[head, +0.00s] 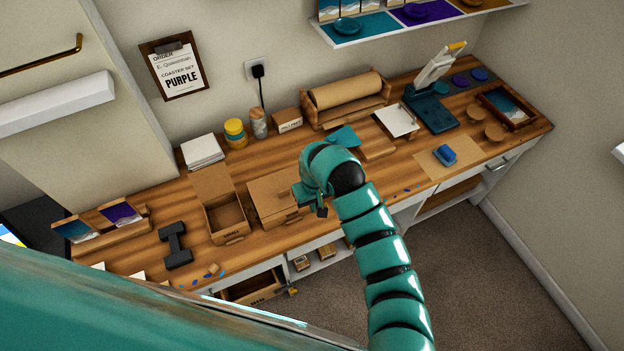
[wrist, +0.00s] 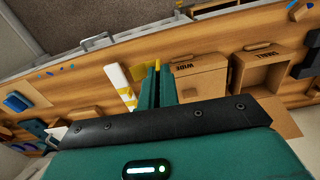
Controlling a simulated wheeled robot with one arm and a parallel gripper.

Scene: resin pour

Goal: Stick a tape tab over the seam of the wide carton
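The wide carton (head: 268,194) is a closed brown box on the workbench. In the wrist view its face marked "WIDE" (wrist: 198,79) is just right of my fingers. My gripper (head: 318,205) is beside the carton's right side in the head view, its fingertips partly hidden by the wrist. In the wrist view the green fingers (wrist: 158,80) are close together, with a yellow tape tab (wrist: 141,76) at their tips, sticking out to the left. A white strip with yellow marks (wrist: 120,88) lies left of the fingers. The carton's seam is not clear.
An open small carton (head: 224,216) stands left of the wide one. A black dumbbell-shaped object (head: 175,246) lies further left. A paper roll (head: 345,90) and a green press (head: 430,108) stand behind and right. A blue block (head: 445,155) lies on the right.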

